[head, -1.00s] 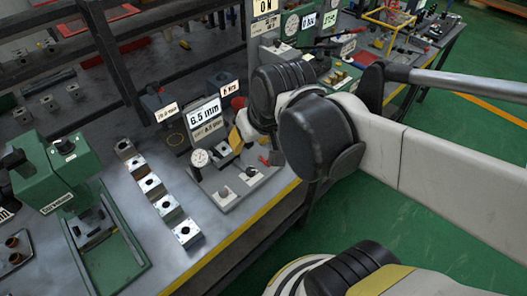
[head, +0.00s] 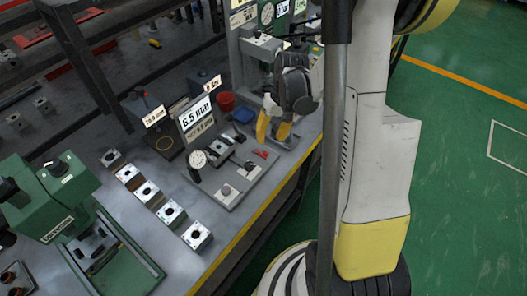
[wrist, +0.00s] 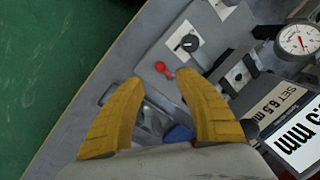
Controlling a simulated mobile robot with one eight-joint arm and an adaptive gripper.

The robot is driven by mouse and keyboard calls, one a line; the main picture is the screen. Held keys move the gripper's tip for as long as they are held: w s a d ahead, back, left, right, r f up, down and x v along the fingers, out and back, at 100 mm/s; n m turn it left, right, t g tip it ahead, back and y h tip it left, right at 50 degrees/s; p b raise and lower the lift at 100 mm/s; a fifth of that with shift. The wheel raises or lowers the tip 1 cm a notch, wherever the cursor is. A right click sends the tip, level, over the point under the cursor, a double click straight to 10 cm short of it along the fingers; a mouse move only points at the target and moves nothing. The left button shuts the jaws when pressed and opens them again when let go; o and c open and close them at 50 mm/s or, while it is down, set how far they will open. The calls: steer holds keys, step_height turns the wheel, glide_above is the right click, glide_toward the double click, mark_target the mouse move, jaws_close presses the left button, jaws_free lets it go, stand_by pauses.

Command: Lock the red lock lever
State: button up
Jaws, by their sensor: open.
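The red lock lever (head: 261,153) is a small red piece on the grey plate (head: 232,191) of the 6.5 mm station, near its right end. In the wrist view the lever (wrist: 164,69) lies just beyond and between my fingertips. My gripper (head: 273,131) has yellow fingers spread apart, with nothing between them. In the head view it is up and right of the lever, apart from it. In the wrist view, too, the open gripper (wrist: 157,82) does not touch the lever. The exact height above the plate is hard to tell.
A dial gauge (head: 198,160) and the 6.5 mm sign (head: 196,112) stand beside the lever. A blue piece (head: 243,115) and a red cup (head: 225,101) are behind. Several metal blocks (head: 148,193) form a row at left. The yellow bench edge (head: 262,213) runs in front, with green floor beyond.

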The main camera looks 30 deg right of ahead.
mark_target(266, 152)
steer(key=f+b, duration=0.1)
steer(key=f, duration=0.1)
steer(key=a+f, duration=0.1)
steer(key=f, duration=0.2)
steer(key=f+b, duration=0.1)
steer(key=f, duration=0.2)
steer(key=shift+w+a+f+b, duration=0.25)
steer(key=shift+a+b, duration=0.05)
steer(key=shift+b, duration=0.05)
steer(key=shift+c, duration=0.2)
jaws_close()
